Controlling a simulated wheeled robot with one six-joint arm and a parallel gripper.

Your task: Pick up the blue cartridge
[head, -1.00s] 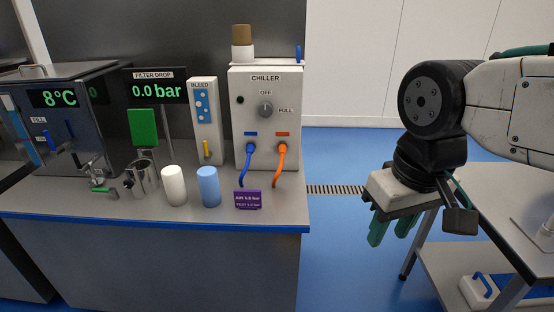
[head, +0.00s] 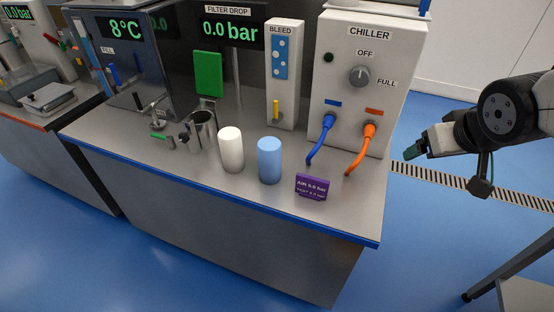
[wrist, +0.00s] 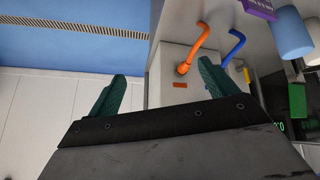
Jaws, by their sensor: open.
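The blue cartridge (head: 269,161) stands upright on the grey bench top in the head view, just right of a white cartridge (head: 231,150) and apart from it. In the wrist view the blue cartridge (wrist: 292,34) shows at the upper right, with the white one (wrist: 313,48) beside it. My gripper (head: 411,152) is right of the bench in the head view, well away from the blue cartridge and pointing left. In the wrist view my gripper's green fingers (wrist: 164,90) are spread with nothing between them.
A purple sign (head: 312,187) stands right of the blue cartridge. Behind is the chiller box (head: 345,100) with a blue hose (head: 320,140) and an orange hose (head: 360,150). A metal cup (head: 203,132) stands left. The floor between bench and arm is clear.

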